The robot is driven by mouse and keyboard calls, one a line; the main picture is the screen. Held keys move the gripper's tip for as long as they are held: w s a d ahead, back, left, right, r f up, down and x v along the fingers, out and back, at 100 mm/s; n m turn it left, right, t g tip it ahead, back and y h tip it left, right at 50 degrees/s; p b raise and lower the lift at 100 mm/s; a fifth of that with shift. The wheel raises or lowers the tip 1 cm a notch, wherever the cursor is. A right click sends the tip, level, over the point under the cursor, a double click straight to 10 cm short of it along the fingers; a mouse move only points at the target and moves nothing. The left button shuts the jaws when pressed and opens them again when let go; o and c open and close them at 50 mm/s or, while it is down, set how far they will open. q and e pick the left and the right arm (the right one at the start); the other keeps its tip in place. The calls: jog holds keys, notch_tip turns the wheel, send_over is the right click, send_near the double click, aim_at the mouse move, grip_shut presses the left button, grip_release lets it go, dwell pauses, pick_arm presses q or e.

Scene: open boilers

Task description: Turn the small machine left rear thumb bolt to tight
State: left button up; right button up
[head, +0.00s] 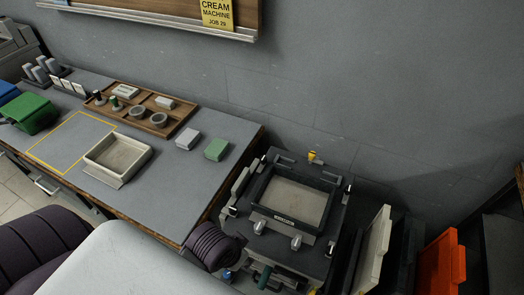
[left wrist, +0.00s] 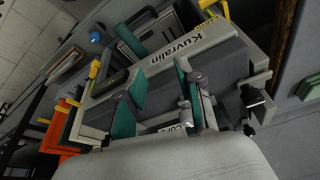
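A dark machine (head: 292,205) with a pale, shallow open top stands at the lower right of the head view, beyond the table's end. Small bolts with pale and dark parts stand near its corners. The one at its left rear (head: 262,160) is small, and I cannot tell whether it is tight. My left gripper (head: 267,277) is low at the machine's front edge, partly hidden by its wrist and well short of the rear bolt. In the left wrist view, its teal fingers (left wrist: 161,76) are apart with nothing seen held between them. A grey body marked "Kuvralin" (left wrist: 165,55) lies beyond them. My right gripper is out of view.
A table (head: 215,175) to the left holds a wooden tray (head: 183,115), a cream tray (head: 117,158), white and green blocks and a green bin (head: 30,113). Cream and orange panels (head: 440,265) stand right of the machine. A wall rises close behind.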

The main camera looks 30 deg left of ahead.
pick_arm(q)
jog(key=w+d+r, duration=0.1)
jog(key=r, duration=0.1)
jog(key=w+d+r+m+h, duration=0.1)
jog(key=w+r, duration=0.1)
jog(key=w+d+r+m, duration=0.1)
jog(key=w+r, duration=0.1)
jog(key=shift+d+r+t+h+p, duration=0.1)
jog(key=shift+r+t+h+p, duration=0.05)
jog(key=shift+t+h+p, duration=0.2)
jog(key=shift+m+h, duration=0.25)
jog(key=shift+m, duration=0.65)
jog(key=w, duration=0.7)
jog(key=shift+w+r, duration=0.1)
jog(key=shift+r, duration=0.25)
jog(key=w+a+r, duration=0.3)
jog(key=w+a, duration=0.5)
jog(key=w, duration=0.1)
jog(key=n+y, duration=0.1)
jog(key=n, duration=0.1)
send_near(263, 158)
jog(key=p+x, duration=0.2)
jog(key=x, duration=0.7)
jog(key=shift+w, duration=0.1)
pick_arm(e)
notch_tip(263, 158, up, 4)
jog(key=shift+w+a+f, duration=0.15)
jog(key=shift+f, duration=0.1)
